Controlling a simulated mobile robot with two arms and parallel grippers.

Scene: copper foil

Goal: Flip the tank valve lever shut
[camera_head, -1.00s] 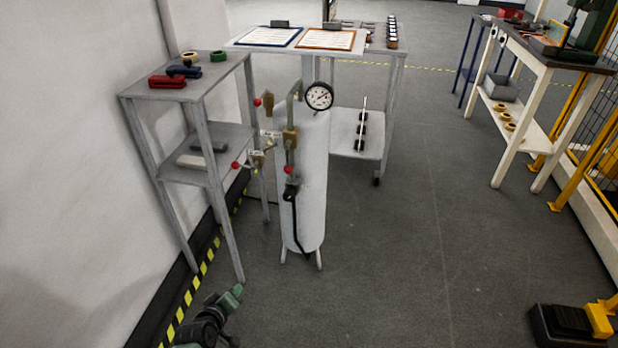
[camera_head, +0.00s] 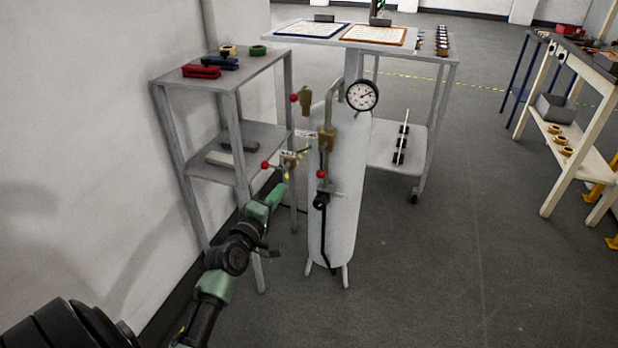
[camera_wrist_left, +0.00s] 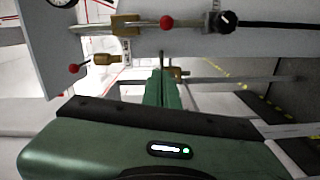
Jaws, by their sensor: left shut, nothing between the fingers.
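The white upright tank (camera_head: 345,215) stands in the middle of the head view, with a round gauge (camera_head: 362,96) at its top. Brass valve fittings (camera_head: 327,139) sit on its pipework. Levers with red ball ends show at the upper left (camera_head: 294,98), the lower left (camera_head: 265,165) and on the front (camera_head: 321,174). My left gripper (camera_head: 283,188) is shut and empty, just below the lower-left valve (camera_head: 290,160). In the left wrist view its green fingers (camera_wrist_left: 163,82) point at the brass fittings; contact cannot be told. Red balls (camera_wrist_left: 167,22) show there too. My right gripper is out of view.
A grey shelf stand (camera_head: 165,78) with staplers and tape rolls is close on the left, by the wall. A table (camera_head: 290,38) with clipboards stands behind the tank. A workbench (camera_head: 600,85) is at the right. The floor right of the tank is clear.

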